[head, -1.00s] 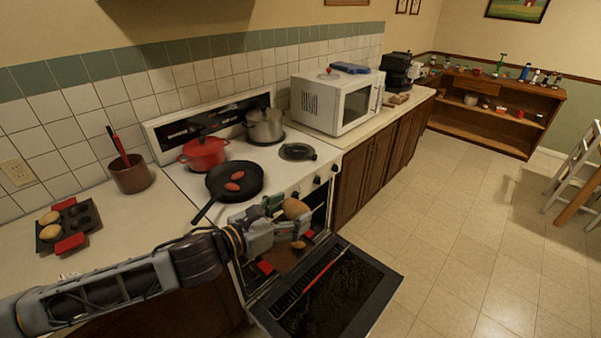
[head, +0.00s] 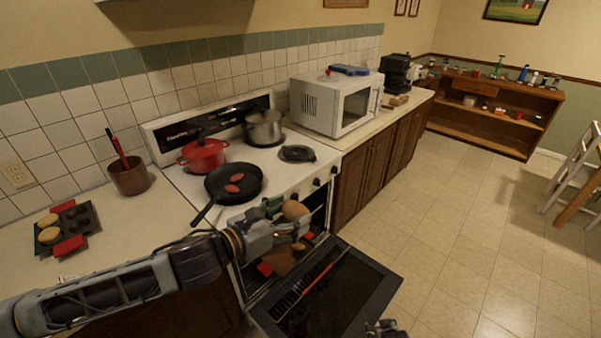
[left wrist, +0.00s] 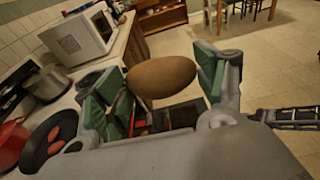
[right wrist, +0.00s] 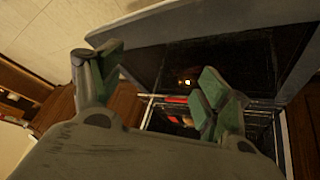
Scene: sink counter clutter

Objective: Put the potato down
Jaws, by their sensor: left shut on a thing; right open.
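The potato (head: 294,210), brown and oval, is held by my left gripper (head: 285,217) in front of the stove, above the open oven. In the left wrist view the potato (left wrist: 161,76) sits between the green-padded fingers (left wrist: 154,86). My right gripper (head: 383,328) barely shows at the bottom edge of the head view. In the right wrist view its fingers (right wrist: 160,78) are apart with nothing between them, facing the oven door.
The oven door (head: 345,290) hangs open below my left gripper. A black pan (head: 247,190) with red items, a red pot (head: 203,156) and a grey pot (head: 264,128) stand on the stove. A muffin tin (head: 88,217) lies on the left counter.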

